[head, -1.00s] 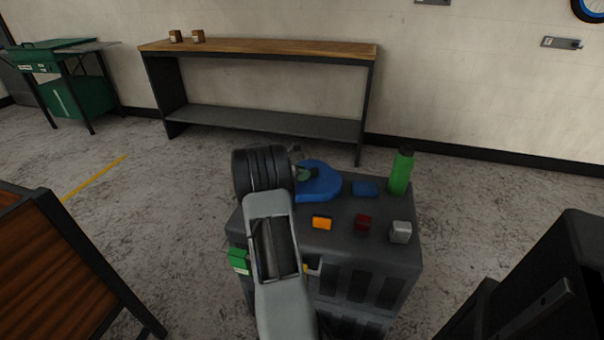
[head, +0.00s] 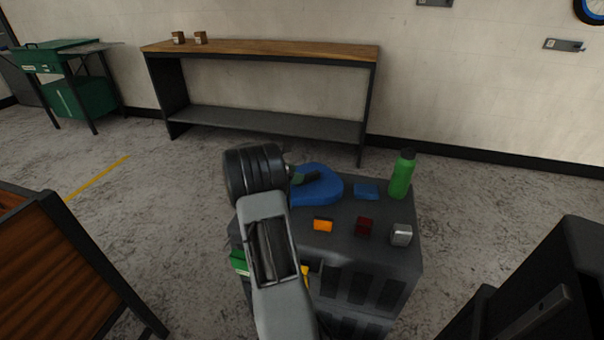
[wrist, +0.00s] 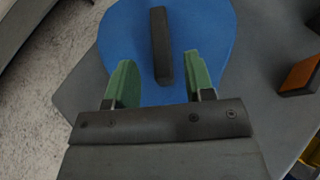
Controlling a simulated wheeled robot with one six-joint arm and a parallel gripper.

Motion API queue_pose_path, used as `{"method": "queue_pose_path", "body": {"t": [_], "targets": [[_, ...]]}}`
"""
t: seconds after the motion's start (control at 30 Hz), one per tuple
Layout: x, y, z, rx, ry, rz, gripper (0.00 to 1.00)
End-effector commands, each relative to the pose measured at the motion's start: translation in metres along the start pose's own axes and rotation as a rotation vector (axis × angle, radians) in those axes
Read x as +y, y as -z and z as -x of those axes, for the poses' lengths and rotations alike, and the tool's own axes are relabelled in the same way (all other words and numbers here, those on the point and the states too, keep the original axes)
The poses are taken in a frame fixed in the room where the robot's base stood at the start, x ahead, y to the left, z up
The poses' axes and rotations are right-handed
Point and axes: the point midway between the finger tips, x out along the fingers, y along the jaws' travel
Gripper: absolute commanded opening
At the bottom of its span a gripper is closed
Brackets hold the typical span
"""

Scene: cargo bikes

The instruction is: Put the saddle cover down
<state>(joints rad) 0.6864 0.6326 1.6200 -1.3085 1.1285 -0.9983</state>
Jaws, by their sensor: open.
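The blue saddle cover (head: 318,190) lies at the far left of the dark grey crate top, partly hidden by my arm in the head view. In the wrist view the cover (wrist: 200,35) is a broad blue shape with a dark raised bar (wrist: 159,45) on it. My gripper (wrist: 157,75) is open, with its green fingers apart over the cover on either side of the bar's near end. The fingers do not press on the bar. In the head view my gripper (head: 308,177) shows small beside the cover.
On the crate top (head: 345,207) are an orange block (head: 323,225), a dark red block (head: 365,226), a grey block (head: 401,235), a small blue item (head: 366,191) and a green bottle (head: 402,174). A workbench (head: 262,50) stands behind, with clear floor between.

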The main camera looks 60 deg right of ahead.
Motion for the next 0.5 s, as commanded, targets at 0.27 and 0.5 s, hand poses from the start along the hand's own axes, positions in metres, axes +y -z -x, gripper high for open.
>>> {"method": "queue_pose_path", "body": {"t": [0.27, 0.5], "targets": [[0.0, -0.002, 0.052, 0.0, -0.002, 0.002, 0.49], [0.0, -0.001, 0.075, 0.0, 0.0, 0.001, 0.49]]}}
